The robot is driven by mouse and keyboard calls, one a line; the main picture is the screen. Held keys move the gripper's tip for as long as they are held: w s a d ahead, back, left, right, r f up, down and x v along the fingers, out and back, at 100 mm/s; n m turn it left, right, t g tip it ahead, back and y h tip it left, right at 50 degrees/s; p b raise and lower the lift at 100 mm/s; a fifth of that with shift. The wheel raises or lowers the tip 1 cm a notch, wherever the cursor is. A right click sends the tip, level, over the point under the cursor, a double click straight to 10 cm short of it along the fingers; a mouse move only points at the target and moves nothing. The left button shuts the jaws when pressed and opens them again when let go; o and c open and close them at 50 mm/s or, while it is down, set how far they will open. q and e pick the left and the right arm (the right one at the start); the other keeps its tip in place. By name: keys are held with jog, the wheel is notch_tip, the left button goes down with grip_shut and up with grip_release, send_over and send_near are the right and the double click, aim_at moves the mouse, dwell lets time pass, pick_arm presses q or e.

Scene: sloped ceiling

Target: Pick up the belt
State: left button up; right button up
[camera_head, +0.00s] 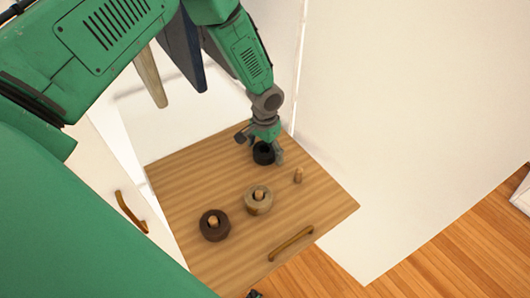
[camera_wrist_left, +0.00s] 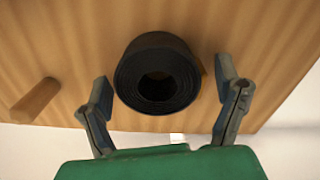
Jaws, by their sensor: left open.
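A black rolled belt (camera_head: 263,153) sits at the far part of a wooden panel (camera_head: 185,180). In the wrist view the black roll (camera_wrist_left: 158,48) shows its round end and dark hollow centre. My left gripper (camera_head: 260,147) is open at the black roll. In the wrist view its fingers (camera_wrist_left: 164,74) stand one on each side of the roll, with gaps. A tan rolled belt (camera_head: 258,207) and a dark brown one (camera_head: 214,234) sit around pegs nearer the front.
A bare wooden peg (camera_head: 298,175) stands just right of the black roll. The panel has a bar handle (camera_head: 292,243) at its front edge. A white door with a handle (camera_head: 131,214) is at left. Dark blue and beige pieces hang above. A white wall (camera_head: 400,120) is at right.

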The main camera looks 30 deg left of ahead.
pick_arm(q)
jog(key=c, duration=1.3)
jog(key=shift+c, duration=0.2)
jog(key=shift+r, duration=0.1)
